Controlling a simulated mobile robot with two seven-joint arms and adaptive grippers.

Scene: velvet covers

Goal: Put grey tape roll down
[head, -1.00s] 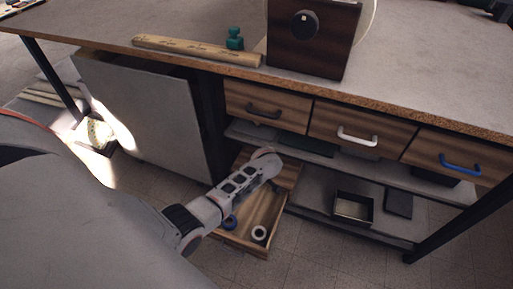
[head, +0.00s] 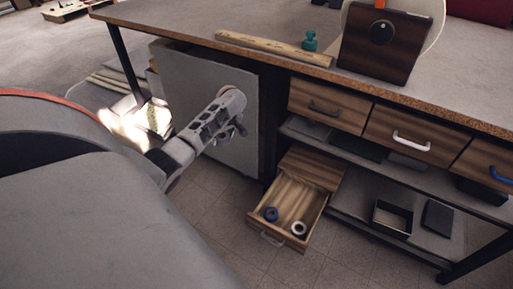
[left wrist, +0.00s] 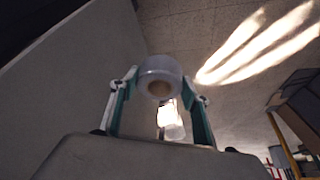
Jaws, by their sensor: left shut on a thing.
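The grey tape roll (left wrist: 160,66) shows in the left wrist view, gripped between the two fingers of my left gripper (left wrist: 160,84). Its round hole faces the camera. In the head view my left gripper (head: 236,130) is mostly hidden behind its own wrist, in front of the grey panel at the bench's left end. It is up and to the left of the open drawer (head: 285,240). I cannot make out the roll clearly there. My right gripper is not in view.
The grey panel (head: 190,85) stands close to my left arm. A shelf with an open box (head: 392,218) is at right. The workbench (head: 250,20) is above.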

